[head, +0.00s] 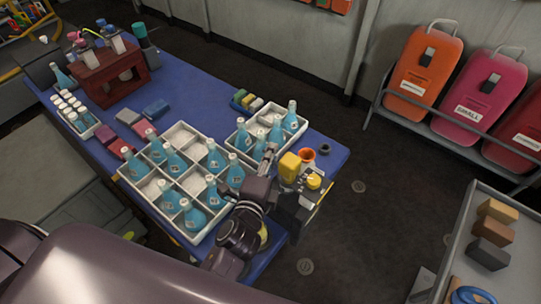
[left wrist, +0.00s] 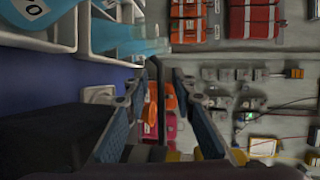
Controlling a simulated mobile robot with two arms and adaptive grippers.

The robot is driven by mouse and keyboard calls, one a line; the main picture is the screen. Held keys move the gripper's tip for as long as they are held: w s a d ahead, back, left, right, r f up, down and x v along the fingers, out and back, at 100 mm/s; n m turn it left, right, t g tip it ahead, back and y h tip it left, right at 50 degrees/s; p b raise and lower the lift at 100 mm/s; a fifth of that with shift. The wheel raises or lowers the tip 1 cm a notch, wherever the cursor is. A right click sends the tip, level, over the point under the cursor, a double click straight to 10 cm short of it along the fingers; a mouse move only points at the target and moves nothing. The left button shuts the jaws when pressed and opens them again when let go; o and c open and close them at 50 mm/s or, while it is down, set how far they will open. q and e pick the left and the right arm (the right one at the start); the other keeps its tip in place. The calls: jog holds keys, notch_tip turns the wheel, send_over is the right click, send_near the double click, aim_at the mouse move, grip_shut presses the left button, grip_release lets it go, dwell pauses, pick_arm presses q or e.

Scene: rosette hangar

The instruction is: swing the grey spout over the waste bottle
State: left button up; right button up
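My left gripper (head: 269,160) reaches over the right end of the blue table (head: 338,154), beside a yellow block (head: 289,166) on a dark stand. In the left wrist view its two fingers (left wrist: 160,82) are apart. A thin dark grey bent rod (left wrist: 153,105), which looks like the spout, shows between them; I cannot tell whether they touch it. In the head view the spout is not clear behind the gripper. My right gripper is not in view.
White crates (head: 165,212) of blue bottles stand left of my gripper, with another crate (head: 233,148) close behind it. A yellow round cap (head: 314,181) and a small dark cup (head: 325,149) are near the table's right edge. Open floor lies beyond.

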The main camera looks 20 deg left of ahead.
pick_arm(q)
grip_shut()
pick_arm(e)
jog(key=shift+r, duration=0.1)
